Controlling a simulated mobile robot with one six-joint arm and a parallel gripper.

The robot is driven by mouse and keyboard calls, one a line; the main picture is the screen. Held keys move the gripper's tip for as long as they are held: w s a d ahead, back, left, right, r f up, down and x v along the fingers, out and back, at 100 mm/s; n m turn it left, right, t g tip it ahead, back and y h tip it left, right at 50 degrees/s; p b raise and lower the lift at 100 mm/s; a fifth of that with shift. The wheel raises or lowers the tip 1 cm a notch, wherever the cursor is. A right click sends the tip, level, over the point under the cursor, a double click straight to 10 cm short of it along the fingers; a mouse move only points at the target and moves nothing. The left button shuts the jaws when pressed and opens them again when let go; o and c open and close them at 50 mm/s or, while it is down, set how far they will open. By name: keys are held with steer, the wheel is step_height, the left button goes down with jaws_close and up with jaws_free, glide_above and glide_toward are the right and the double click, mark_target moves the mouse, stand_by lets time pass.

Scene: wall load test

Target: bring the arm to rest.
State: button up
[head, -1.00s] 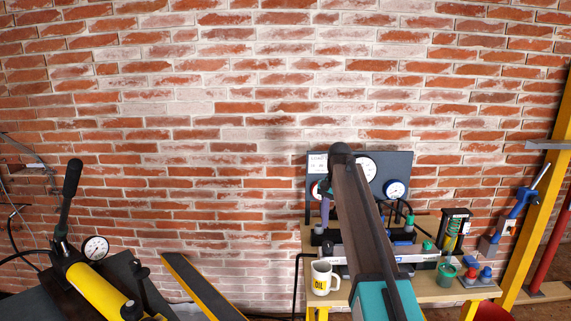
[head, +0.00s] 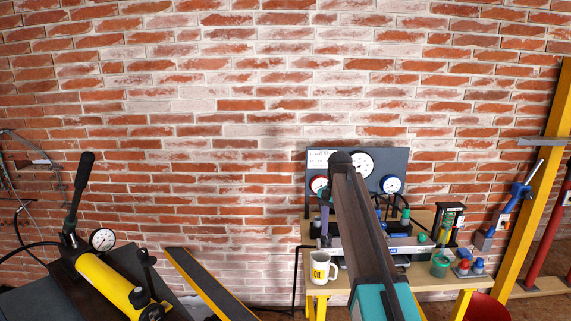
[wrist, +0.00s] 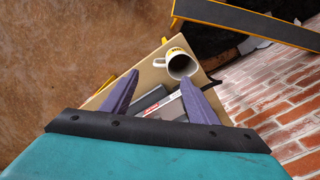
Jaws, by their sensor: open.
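My arm reaches from the bottom right of the head view up over the bench. My gripper (wrist: 158,98) shows in the wrist view with its two purple fingers spread apart and nothing between them touching either one. In the head view one purple finger (head: 325,218) hangs below the arm's far end, and the rest of the gripper is hidden. Below the fingers lie the bench top (wrist: 148,76) and a white OIL mug (wrist: 181,64), apart from the gripper. The mug also stands at the bench's left end in the head view (head: 320,268).
A gauge panel (head: 400,160) stands at the back of the bench. A green cup (head: 440,264) and a blue tool (head: 512,203) are to the right, by a yellow post (head: 540,180). A yellow hydraulic pump (head: 105,283) is at left. A brick wall (head: 250,90) closes the back.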

steer(key=s+f+n, duration=0.3)
steer(key=s+f, duration=0.5)
steer(key=f, duration=0.5)
steer(key=s+f+n, duration=0.3)
steer(key=s+f, duration=0.6)
steer(key=f, duration=0.5)
steer(key=s+f+n+g, duration=0.1)
steer(key=s+f+g, duration=0.1)
steer(key=s+f, duration=0.7)
steer(key=s+f+n+g, duration=0.1)
steer(key=s+f+g, duration=0.1)
steer(key=s+f, duration=0.7)
steer(key=s+f+n+g, duration=0.1)
steer(key=s+f, duration=0.8)
steer(key=s, duration=1.1)
steer(key=shift+d+g, duration=0.25)
steer(key=shift+g, duration=0.15)
steer(key=shift+w, duration=0.1)
